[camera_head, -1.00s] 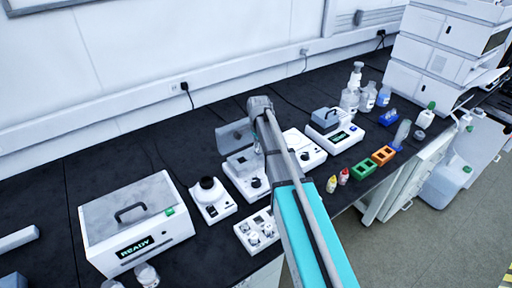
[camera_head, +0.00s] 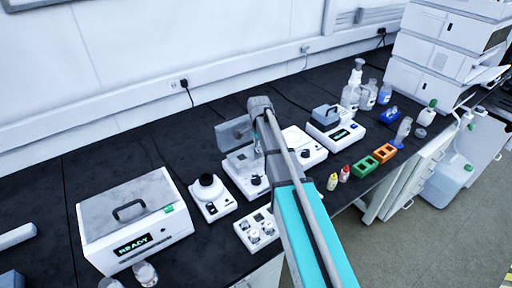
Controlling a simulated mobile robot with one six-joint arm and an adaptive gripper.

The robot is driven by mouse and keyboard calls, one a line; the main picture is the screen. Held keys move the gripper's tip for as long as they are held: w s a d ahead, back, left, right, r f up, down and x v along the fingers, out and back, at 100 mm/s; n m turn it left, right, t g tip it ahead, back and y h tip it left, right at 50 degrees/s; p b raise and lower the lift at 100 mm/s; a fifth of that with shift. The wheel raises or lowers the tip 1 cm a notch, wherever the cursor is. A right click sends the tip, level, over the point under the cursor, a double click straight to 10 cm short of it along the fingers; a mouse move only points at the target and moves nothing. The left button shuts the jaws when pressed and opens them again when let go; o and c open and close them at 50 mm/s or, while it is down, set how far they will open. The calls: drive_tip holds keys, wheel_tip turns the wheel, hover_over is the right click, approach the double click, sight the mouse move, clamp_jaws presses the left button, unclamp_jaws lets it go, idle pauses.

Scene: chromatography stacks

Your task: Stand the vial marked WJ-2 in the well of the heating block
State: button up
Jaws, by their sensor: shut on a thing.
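My gripper (camera_head: 258,146) is at the far end of my arm, mostly hidden behind it, above a white device (camera_head: 240,183) with a raised grey lid (camera_head: 234,132) and a dark knob. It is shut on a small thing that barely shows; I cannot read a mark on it. I cannot tell for certain which device is the heating block, and no well shows clearly. A white rack (camera_head: 243,225) with several square openings, some holding white-capped items, stands in front, left of my arm. No WJ-2 mark is readable anywhere.
A white READY box (camera_head: 160,243) stands at left, a small black-topped device (camera_head: 211,196) beside it. Glass bottles stand behind.

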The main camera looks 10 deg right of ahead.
drive_tip(key=o, duration=1)
drive_tip(key=o, duration=0.4)
drive_tip(key=shift+w, duration=0.1)
drive_tip(key=shift+r, duration=0.15)
drive_tip(key=shift+r+p, duration=3.4)
drive_tip(key=shift+p, duration=0.1)
